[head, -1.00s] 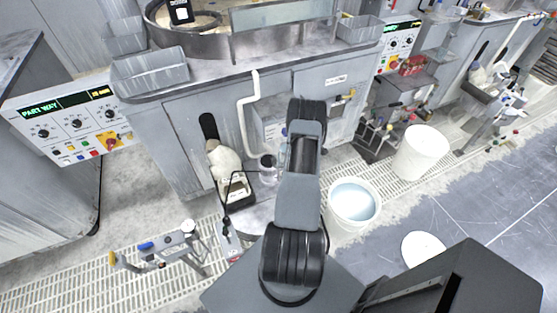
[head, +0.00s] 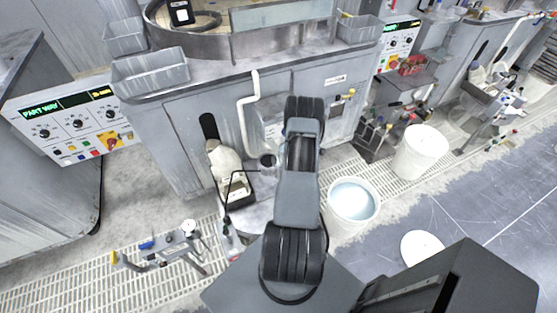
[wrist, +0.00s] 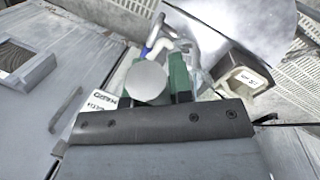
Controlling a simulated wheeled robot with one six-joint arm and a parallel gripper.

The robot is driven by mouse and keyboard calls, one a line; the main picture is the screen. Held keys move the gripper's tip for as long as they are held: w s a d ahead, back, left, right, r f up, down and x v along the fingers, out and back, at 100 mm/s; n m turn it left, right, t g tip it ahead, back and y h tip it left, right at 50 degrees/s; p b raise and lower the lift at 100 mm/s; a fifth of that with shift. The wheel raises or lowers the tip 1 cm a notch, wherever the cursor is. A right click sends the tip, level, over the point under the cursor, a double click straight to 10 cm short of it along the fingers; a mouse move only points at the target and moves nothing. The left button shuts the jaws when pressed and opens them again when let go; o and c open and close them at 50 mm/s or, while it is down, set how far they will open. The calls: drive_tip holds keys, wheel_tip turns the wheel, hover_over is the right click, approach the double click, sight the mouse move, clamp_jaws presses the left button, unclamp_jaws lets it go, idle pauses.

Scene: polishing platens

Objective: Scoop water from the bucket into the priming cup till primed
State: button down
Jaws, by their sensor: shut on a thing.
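The white bucket (head: 353,213) stands on the floor right of my arm in the head view, with pale blue water (head: 353,198) in it. In the wrist view my gripper (wrist: 158,84) has its green fingers on either side of a pale grey round-ended thing (wrist: 147,83), apparently the scoop, and is shut on it. The rest of the held thing is hidden or unclear. My arm hides the gripper in the head view. A small dark-mouthed round cup (head: 267,161) shows left of my arm, possibly the priming cup; I cannot tell its contents.
A second white bucket (head: 420,153) stands farther right, and a white round lid (head: 422,248) lies on the floor. A pale jug (head: 224,158) stands in a dark tray left of my arm. A white pipe (head: 243,125) runs down the cabinet.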

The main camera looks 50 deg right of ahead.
drive_tip(key=shift+w+a+r+h, duration=0.1)
drive_tip(key=shift+a+r+h, duration=0.3)
drive_tip(key=shift+h, duration=0.3)
idle(1.2)
drive_tip(key=shift+w+a+r+g+h+b, duration=0.1)
drive_tip(key=shift+a+r+g+h+b, duration=0.4)
drive_tip(key=shift+b, duration=2)
drive_tip(key=shift+w+a+f+h+b, duration=0.15)
drive_tip(key=shift+h+b, duration=0.4)
drive_tip(key=shift+b, duration=1)
drive_tip(key=shift+s+a+f+h+b, duration=0.2)
drive_tip(key=shift+h+b, duration=0.35)
drive_tip(key=shift+b, duration=1)
drive_tip(key=shift+w+a+r+h+b, duration=0.35)
drive_tip(key=shift+h+b, duration=0.25)
drive_tip(key=shift+b, duration=0.8)
